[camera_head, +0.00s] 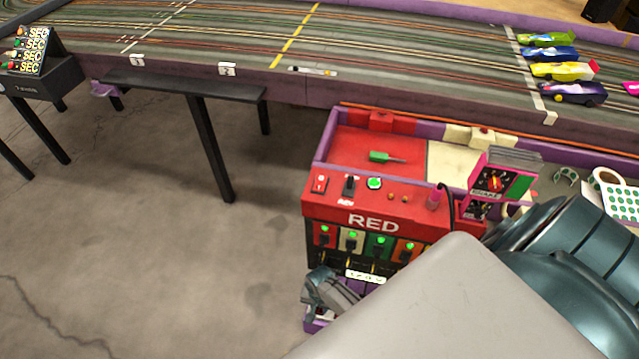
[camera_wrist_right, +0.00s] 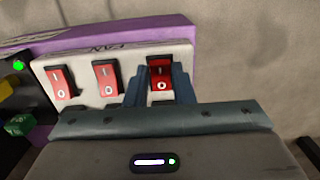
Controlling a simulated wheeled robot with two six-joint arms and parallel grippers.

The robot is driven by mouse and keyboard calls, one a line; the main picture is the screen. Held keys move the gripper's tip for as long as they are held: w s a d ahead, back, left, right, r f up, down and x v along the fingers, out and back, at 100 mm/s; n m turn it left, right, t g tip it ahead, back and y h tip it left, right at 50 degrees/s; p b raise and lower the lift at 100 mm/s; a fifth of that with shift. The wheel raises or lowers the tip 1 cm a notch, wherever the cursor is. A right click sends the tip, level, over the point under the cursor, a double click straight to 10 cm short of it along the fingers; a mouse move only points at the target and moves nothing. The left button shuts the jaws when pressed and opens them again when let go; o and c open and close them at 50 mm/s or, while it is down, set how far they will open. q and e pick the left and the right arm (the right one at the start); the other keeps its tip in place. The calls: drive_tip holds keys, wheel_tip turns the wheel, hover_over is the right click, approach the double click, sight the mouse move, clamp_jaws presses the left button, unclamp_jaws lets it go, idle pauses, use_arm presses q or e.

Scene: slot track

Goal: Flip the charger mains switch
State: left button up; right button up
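My right gripper (camera_head: 328,290) is in front of the lower left of the red charger box (camera_head: 425,218). In the right wrist view the same gripper (camera_wrist_right: 158,88) has its fingers apart, one on each side of a red rocker switch (camera_wrist_right: 160,72) on a white panel (camera_wrist_right: 125,72). I cannot tell whether they touch it. Two more red rockers, one in the middle (camera_wrist_right: 105,77) and one at the left (camera_wrist_right: 61,82), sit beside it. The panel lettering seems to read FAN; other labels are unreadable or hidden, so I cannot tell which switch is the mains. My left gripper is not in view.
The box front bears several lit charging bays (camera_head: 351,240); its top has another red rocker (camera_head: 319,183) and a green button (camera_head: 374,183). The slot track (camera_head: 400,75) runs along the back.

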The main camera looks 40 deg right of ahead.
drive_tip(key=o, duration=0.4)
